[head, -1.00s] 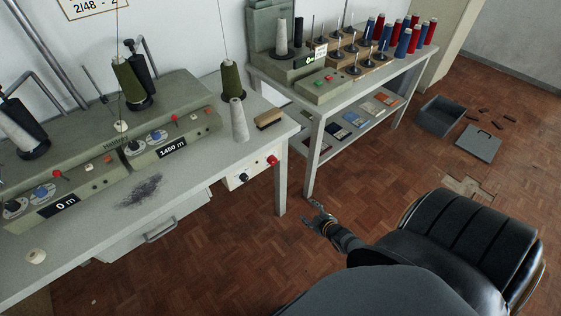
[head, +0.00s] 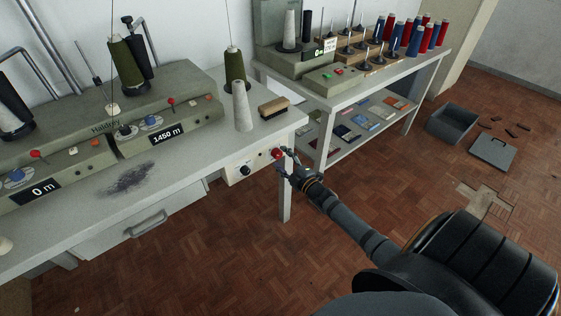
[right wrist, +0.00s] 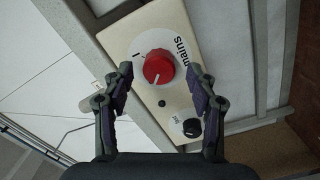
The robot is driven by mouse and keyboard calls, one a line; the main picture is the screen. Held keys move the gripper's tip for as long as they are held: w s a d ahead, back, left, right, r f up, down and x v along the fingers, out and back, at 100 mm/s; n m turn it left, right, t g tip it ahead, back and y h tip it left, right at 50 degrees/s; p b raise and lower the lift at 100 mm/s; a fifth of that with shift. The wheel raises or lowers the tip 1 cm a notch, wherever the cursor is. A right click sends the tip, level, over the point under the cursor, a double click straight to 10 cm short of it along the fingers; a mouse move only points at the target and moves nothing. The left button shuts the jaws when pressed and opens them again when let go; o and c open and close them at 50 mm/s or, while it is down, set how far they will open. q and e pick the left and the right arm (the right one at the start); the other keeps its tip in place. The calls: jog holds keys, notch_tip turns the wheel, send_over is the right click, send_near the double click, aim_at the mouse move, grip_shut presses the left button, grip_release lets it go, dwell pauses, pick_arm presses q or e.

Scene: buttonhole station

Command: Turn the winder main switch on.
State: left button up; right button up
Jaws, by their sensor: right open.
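The winder main switch is a red round knob (right wrist: 158,66) on a white disc marked "mains", on a cream switch box (right wrist: 122,42). In the right wrist view its white pointer line runs toward the bottom of the picture, and a short mark shows at the disc's upper left. In the head view the red knob (head: 277,153) is at the right end of the winder table's front. My right gripper (head: 287,163) is open in front of it. In the right wrist view the fingers (right wrist: 160,76) stand either side of the knob, apart from it. My left gripper is not in view.
A smaller black knob (right wrist: 192,127) is on the same box, close to the right finger. A brush (head: 274,107) and a grey cone (head: 242,106) stand on the table above. A second table (head: 372,91) is to the right. A grey bin (head: 452,124) is on the floor.

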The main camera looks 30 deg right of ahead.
jog(key=shift+w, duration=0.7)
jog(key=c, duration=1.2)
jog(key=shift+o, duration=0.2)
